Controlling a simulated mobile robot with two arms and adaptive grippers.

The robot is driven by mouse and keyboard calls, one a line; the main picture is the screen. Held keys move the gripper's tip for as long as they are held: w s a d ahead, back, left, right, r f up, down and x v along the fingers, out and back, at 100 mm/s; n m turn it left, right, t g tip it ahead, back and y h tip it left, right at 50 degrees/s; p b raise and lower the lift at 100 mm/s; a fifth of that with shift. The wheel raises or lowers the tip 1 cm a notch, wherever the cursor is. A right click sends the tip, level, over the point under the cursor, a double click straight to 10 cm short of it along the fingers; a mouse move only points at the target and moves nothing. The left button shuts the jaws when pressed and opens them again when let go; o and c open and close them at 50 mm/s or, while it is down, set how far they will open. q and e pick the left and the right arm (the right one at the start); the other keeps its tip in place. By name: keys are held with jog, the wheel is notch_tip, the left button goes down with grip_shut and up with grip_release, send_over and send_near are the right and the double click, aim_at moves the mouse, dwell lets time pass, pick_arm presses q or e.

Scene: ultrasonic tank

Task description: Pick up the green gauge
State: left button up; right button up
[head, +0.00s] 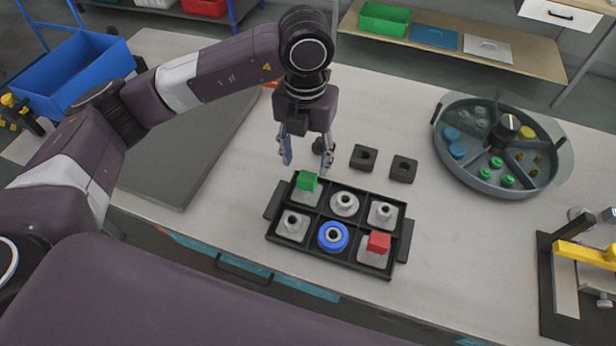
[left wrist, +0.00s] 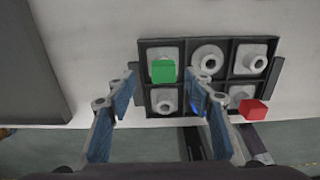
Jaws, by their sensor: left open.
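The green gauge (head: 306,181) is a small green block on top of a grey fitting in the back left compartment of the black tray (head: 341,258). In the left wrist view the green gauge (left wrist: 163,71) appears between and just beyond the fingertips. My left gripper (head: 307,162) is open and empty, pointing down above and slightly behind the green gauge, apart from it in the head view. In the left wrist view its blue-padded fingers (left wrist: 161,88) stand either side of the gauge. My right gripper is in neither view.
The tray also holds grey fittings, a blue ring (head: 333,237) and a red block (head: 378,242). Two dark square pieces (head: 403,169) lie behind it. A round divided tray (head: 487,187) stands right. A dark flat panel (head: 185,160) lies left; a yellow-handled fixture (head: 585,254) stands far right.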

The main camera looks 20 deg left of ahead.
aim_at(307, 177)
pick_arm(q)
jog(key=shift+s+d+f+p, duration=0.1)
jog(key=shift+s+f+p, duration=0.1)
jog(key=shift+f+p, duration=0.5)
notch_tip(307, 177, down, 4)
jog(key=shift+s+d+r+p, duration=0.1)
jog(key=shift+s+d+p, duration=0.05)
jog(key=shift+p, duration=0.55)
jog(key=shift+f, duration=0.65)
jog(key=c, duration=1.3)
